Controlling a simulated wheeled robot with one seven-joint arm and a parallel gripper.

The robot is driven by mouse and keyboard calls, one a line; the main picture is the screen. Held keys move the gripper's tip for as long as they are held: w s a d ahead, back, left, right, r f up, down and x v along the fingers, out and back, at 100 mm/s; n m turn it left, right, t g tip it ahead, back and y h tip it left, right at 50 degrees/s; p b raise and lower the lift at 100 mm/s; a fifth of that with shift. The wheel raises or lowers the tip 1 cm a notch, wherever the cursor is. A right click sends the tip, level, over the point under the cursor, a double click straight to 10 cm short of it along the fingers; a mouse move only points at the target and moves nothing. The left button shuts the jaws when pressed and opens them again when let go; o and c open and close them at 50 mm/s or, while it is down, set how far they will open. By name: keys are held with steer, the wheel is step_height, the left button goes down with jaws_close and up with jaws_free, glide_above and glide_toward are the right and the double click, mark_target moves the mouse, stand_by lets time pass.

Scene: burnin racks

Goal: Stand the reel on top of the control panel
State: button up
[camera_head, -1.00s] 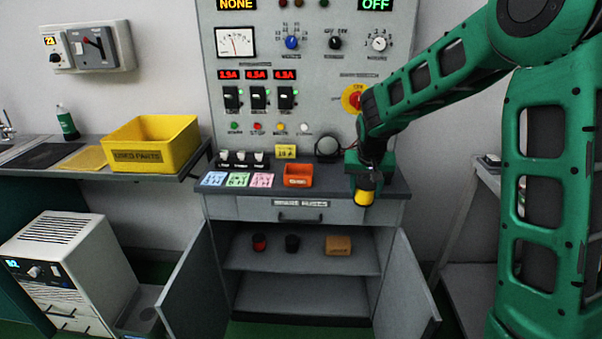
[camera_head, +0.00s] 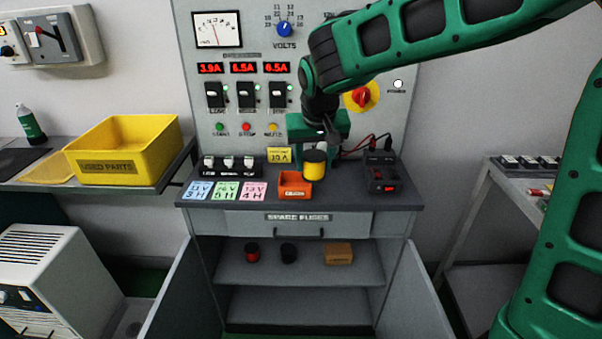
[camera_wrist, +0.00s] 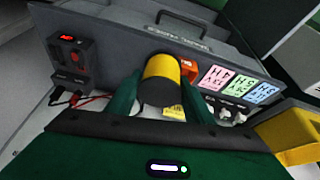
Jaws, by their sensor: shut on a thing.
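The reel (camera_head: 315,168) is yellow with dark end discs. My gripper (camera_head: 316,149) is shut on it and holds it upright, at the back right of the orange bin; I cannot tell whether it touches the counter. In the wrist view the reel (camera_wrist: 161,72) sits between my two green fingers (camera_wrist: 163,98). The control panel (camera_head: 205,130) is the tall grey board with a dial gauge, red readouts, switches and knobs. Its top edge is out of view, and my arm hides part of its right side.
The dark counter (camera_head: 345,197) carries an orange bin (camera_head: 294,186), coloured cards (camera_head: 226,191), a yellow tag (camera_head: 279,155) and a black meter box with leads (camera_head: 382,174). Below, open cabinet doors (camera_head: 420,290) stick out. A yellow used-parts bin (camera_head: 125,150) stands left.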

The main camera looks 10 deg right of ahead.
steer(key=shift+w+a, duration=0.1)
steer(key=shift+w, duration=0.05)
steer(key=w+d+f, duration=0.2)
steer(key=d, duration=0.1)
steer(key=w+d+f, duration=0.2)
steer(key=d, duration=0.1)
steer(key=w+d+f, duration=0.2)
steer(key=d, duration=0.1)
steer(key=shift+w+d+f, duration=0.15)
steer(key=shift+d+f, duration=0.15)
steer(key=shift+f, duration=2.05)
steer(key=o, duration=1.2)
steer(key=shift+f, duration=0.1)
steer(key=shift+o, duration=0.2)
steer(key=v, duration=1.2)
